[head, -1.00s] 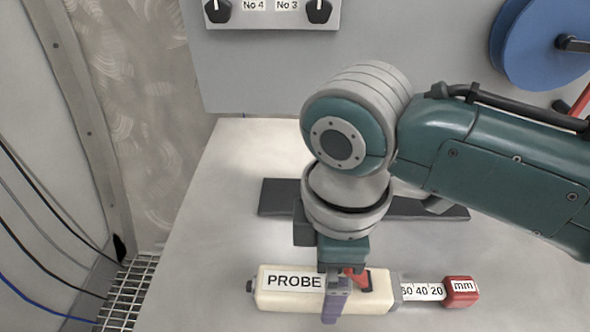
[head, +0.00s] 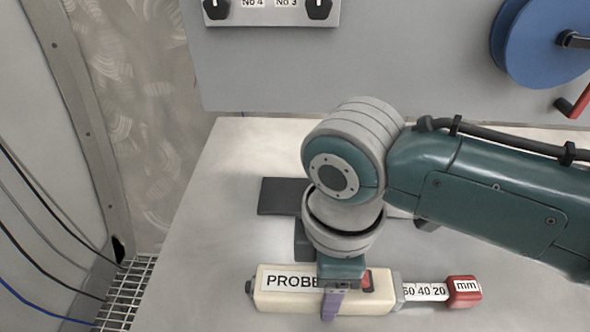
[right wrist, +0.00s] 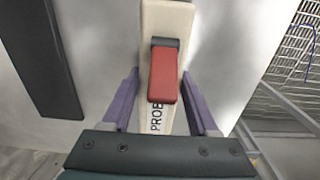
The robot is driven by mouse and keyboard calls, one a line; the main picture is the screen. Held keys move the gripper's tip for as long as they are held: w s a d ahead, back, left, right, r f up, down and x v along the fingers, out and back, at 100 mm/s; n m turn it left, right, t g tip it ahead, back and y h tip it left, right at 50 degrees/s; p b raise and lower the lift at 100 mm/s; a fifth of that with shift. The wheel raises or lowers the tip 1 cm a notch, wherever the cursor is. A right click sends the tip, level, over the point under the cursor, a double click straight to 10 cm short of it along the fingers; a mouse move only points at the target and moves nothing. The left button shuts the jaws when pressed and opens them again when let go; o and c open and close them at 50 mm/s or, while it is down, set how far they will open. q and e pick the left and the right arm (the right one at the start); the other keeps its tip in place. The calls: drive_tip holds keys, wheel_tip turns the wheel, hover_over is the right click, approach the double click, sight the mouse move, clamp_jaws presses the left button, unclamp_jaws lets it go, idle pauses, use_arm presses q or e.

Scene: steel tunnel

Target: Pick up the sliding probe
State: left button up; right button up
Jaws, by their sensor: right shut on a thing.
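The probe (head: 285,298) is a cream bar labelled PROBE, with a white scale strip and a red mm end block (head: 464,291) at its right end. It lies on the pale bench top (head: 215,225). My right gripper (head: 333,300) is lowered over its middle and shut on it, one purple finger showing on the near side. In the right wrist view the purple fingers stand on both sides of the probe (right wrist: 167,22), by its red slider (right wrist: 163,75). The gripper hides part of the label. My left gripper is not in view.
A dark flat strip (head: 280,197) lies behind the probe, partly hidden by my arm. A grey panel with knobs (head: 319,8) and a blue reel (head: 545,40) stands at the back. Left of the bench is a floor grating (head: 125,290) with cables.

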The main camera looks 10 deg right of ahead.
clamp_jaws()
drive_tip(key=shift+r, duration=0.15)
